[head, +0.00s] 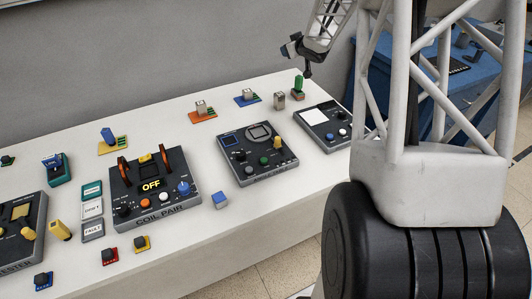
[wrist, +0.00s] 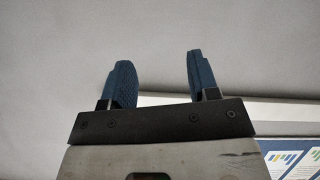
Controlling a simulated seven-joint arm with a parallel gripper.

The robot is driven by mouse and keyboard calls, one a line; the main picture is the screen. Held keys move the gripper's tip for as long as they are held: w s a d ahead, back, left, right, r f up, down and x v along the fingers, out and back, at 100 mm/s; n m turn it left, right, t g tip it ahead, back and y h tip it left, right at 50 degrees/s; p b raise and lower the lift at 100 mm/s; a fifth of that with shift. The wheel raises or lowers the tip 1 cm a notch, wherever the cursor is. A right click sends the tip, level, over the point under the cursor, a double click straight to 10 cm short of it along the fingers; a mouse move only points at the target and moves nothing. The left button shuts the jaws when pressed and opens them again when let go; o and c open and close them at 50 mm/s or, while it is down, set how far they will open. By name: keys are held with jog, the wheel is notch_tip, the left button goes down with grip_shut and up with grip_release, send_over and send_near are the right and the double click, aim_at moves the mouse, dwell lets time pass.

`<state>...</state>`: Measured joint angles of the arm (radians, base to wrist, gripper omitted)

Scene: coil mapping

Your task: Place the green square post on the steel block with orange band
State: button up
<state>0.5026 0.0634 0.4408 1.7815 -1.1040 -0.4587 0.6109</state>
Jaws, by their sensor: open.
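The green post (head: 298,82) stands upright at the far right of the white table in the head view. It appears to rest on top of a small brownish-grey block (head: 297,95); whether that block has an orange band is too small to tell. A separate small steel block (head: 280,101) stands just left of it. My gripper (head: 307,71) is above and slightly right of the green post, apart from it. In the wrist view, the two blue fingers of my gripper (wrist: 160,80) are spread apart with nothing between them, against a grey wall.
Steel blocks sit on an orange board (head: 201,114) and a blue board (head: 247,98). A dark panel with a white pad (head: 328,131) lies in front of the post. A coil panel (head: 151,193) and a knob panel (head: 254,155) are further left. My base covers the right side.

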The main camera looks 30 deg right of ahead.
jog(key=s+a+r+m+g+h, duration=0.2)
jog(key=s+a+r, duration=0.3)
jog(key=s+a, duration=0.45)
jog(key=s+a+r+m+g+h, duration=0.1)
jog(key=s+a+r+g, duration=0.1)
jog(key=s+a+r, duration=0.5)
jog(key=s+a+f+g+y, duration=0.1)
jog(key=s+a+f+g, duration=0.1)
jog(key=s+a, duration=0.4)
jog(key=s+a+f+g+y, duration=0.1)
jog(key=s+a, duration=0.5)
jog(key=s, duration=1)
jog(key=s+a+f+g+y, duration=0.1)
jog(key=s+a+f+g, duration=0.2)
jog(key=s+a, duration=0.4)
jog(key=s, duration=0.5)
jog(key=shift+f+n+y, duration=0.25)
jog(key=shift+n+y, duration=0.05)
